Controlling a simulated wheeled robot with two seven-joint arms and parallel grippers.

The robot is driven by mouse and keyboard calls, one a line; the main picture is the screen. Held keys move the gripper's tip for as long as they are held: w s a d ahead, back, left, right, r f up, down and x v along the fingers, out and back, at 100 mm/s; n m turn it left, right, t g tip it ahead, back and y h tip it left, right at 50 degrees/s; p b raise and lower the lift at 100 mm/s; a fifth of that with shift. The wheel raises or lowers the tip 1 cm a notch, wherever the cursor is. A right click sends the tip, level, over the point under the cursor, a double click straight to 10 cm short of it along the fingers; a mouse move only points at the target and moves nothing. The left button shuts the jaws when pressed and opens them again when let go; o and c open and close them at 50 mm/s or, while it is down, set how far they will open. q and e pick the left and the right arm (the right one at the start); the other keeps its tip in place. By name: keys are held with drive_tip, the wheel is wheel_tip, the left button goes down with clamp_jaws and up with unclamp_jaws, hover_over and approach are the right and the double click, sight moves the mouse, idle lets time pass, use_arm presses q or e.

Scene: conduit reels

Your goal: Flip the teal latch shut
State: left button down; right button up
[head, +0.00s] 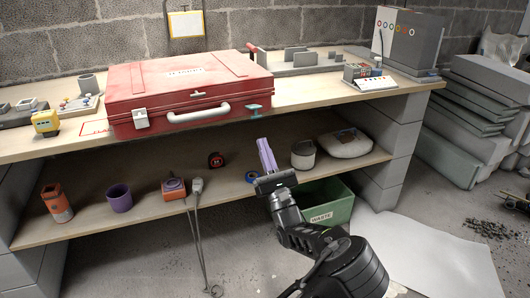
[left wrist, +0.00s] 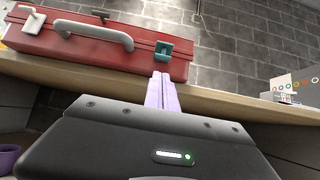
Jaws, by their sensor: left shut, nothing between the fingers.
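A red case (head: 185,88) lies closed on the workbench, with a grey handle and a white latch (head: 141,118) on its front. The teal latch (head: 254,110) is at the right end of that front and seems to stick out from it. In the left wrist view the teal latch (left wrist: 164,49) shows just beyond my fingertips. My left gripper (head: 264,143) has lavender fingers, pressed together and empty. It points up toward the latch from below and in front, apparently apart from it. The fingers also show in the left wrist view (left wrist: 161,77). My right gripper is not seen.
The bench top's front edge (head: 310,101) runs just below the latch. A small button box (head: 368,76) stands to the right. The lower shelf (head: 140,207) holds a purple cup (head: 119,198), a tape measure (head: 216,160) and other items. A green bin (head: 325,203) stands below.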

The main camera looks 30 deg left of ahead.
use_arm(q)
drive_tip(key=x, duration=0.7)
drive_tip(key=shift+b, duration=0.4)
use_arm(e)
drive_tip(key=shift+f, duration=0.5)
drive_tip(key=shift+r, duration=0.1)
